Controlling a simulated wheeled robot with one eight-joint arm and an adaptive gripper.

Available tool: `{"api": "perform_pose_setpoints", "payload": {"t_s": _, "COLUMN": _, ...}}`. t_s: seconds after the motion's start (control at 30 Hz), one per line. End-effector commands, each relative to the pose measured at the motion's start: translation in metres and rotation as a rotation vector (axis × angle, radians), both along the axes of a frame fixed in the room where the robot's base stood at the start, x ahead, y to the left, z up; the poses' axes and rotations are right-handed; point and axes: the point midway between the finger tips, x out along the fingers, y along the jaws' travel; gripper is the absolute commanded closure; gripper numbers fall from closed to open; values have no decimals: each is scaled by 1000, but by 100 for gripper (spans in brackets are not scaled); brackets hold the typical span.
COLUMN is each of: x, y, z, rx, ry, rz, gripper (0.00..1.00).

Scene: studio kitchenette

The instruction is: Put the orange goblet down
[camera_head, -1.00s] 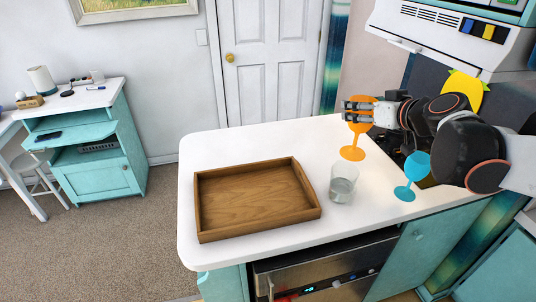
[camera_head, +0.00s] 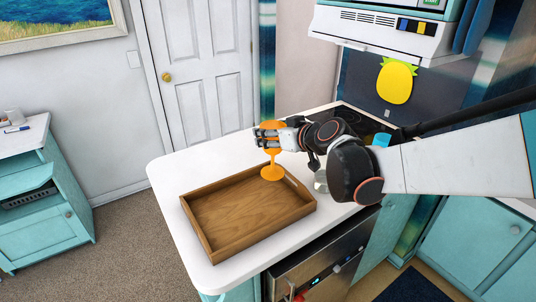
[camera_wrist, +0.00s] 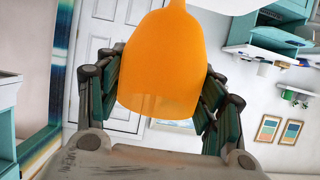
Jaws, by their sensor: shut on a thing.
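The orange goblet (camera_head: 272,172) is upright in my gripper (camera_head: 268,137), which is shut around its bowl. In the head view its foot shows over the far right edge of the wooden tray (camera_head: 203,236); I cannot tell whether it touches anything. In the wrist view the orange goblet (camera_wrist: 165,65) fills the middle between the two fingers of my gripper (camera_wrist: 160,95), its bowl toward the camera and its stem at the top edge. The tray is empty and lies on the white counter (camera_head: 172,180).
A clear glass (camera_head: 320,182) stands right of the tray, partly hidden by my arm. A blue goblet (camera_head: 381,140) is mostly hidden behind my arm. A dark cooktop (camera_head: 350,122) lies at the back right. The counter left of the tray is clear.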

Motion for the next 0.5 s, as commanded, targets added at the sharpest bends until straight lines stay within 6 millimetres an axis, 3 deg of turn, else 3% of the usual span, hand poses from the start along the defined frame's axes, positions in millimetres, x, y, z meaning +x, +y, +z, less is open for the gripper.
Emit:
{"api": "perform_pose_setpoints", "payload": {"t_s": 0.03, "x": 0, "y": 0, "z": -17, "rx": 0, "ry": 0, "rz": 0, "gripper": 70}}
{"api": "perform_pose_setpoints", "payload": {"t_s": 0.2, "x": 1, "y": 0, "z": -56, "rx": 0, "ry": 0, "rz": 0, "gripper": 70}}
{"api": "perform_pose_setpoints", "payload": {"t_s": 0.33, "x": 0, "y": 0, "z": -76, "rx": 0, "ry": 0, "rz": 0, "gripper": 70}}
{"api": "perform_pose_setpoints", "payload": {"t_s": 0.5, "x": 0, "y": 0, "z": -85, "rx": 0, "ry": 0, "rz": 0, "gripper": 70}}
